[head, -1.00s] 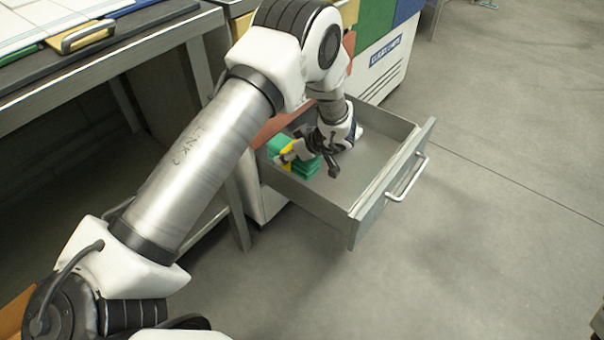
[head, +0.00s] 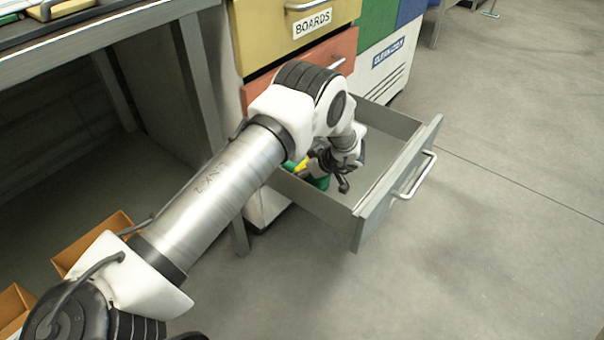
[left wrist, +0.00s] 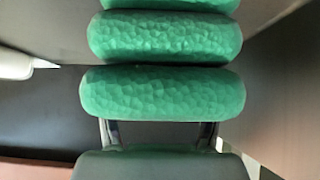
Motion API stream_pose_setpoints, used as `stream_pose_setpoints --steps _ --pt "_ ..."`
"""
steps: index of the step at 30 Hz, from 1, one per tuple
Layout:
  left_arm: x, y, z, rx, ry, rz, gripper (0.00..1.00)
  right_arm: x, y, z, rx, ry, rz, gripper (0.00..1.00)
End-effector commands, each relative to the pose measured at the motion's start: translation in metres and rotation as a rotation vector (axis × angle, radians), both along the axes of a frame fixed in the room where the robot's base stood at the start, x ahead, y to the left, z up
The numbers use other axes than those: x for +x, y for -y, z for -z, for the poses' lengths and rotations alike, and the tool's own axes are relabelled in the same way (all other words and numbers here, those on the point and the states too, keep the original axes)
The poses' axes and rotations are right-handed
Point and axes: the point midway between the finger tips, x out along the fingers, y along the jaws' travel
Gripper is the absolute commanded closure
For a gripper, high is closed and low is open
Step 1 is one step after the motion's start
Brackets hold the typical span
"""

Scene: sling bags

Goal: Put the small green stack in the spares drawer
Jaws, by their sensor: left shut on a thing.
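The small green stack (head: 320,183) is mostly hidden behind my left arm in the head view, with a bit of yellow beside it. It is within the walls of an open grey metal drawer (head: 386,205). My left gripper (head: 308,166) is shut on the stack inside the drawer. In the left wrist view the stack (left wrist: 163,92) shows as several rounded, bumpy green layers, and the gripper (left wrist: 160,135) reaches its fingers under the nearest one. Whether the stack touches the drawer floor is hidden. No label shows on this drawer. My right gripper is out of view.
Above the open drawer are an orange-red drawer (head: 258,92) and a yellow drawer (head: 262,35) labelled BOARDS. A grey workbench (head: 110,30) stands at the left, with orange boxes (head: 92,240) on the floor near my arm. The drawer's right part and the floor beyond are clear.

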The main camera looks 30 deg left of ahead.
Motion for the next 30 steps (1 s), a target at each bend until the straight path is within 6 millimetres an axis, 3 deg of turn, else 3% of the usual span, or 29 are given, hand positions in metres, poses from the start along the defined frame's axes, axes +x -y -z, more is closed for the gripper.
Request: stream_pose_setpoints --steps 3,4,6,17,27,30 --pt "-0.001 0.000 -0.001 -0.001 -0.001 0.000 0.90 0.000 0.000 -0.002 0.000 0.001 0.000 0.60" --pt "-0.001 0.000 0.000 -0.001 -0.001 0.000 0.28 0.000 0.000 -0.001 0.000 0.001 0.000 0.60" --pt "-0.001 0.000 -0.001 -0.001 -0.001 0.000 0.06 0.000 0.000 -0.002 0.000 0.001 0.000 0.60" --pt "-0.001 0.002 -0.004 0.000 -0.002 0.001 0.06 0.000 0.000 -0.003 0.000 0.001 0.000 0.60" --pt "-0.003 0.043 -0.050 0.001 -0.001 0.003 0.06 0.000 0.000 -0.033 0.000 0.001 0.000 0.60" --pt "-0.004 0.051 -0.055 0.000 -0.001 0.001 0.06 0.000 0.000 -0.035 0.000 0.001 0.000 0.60"
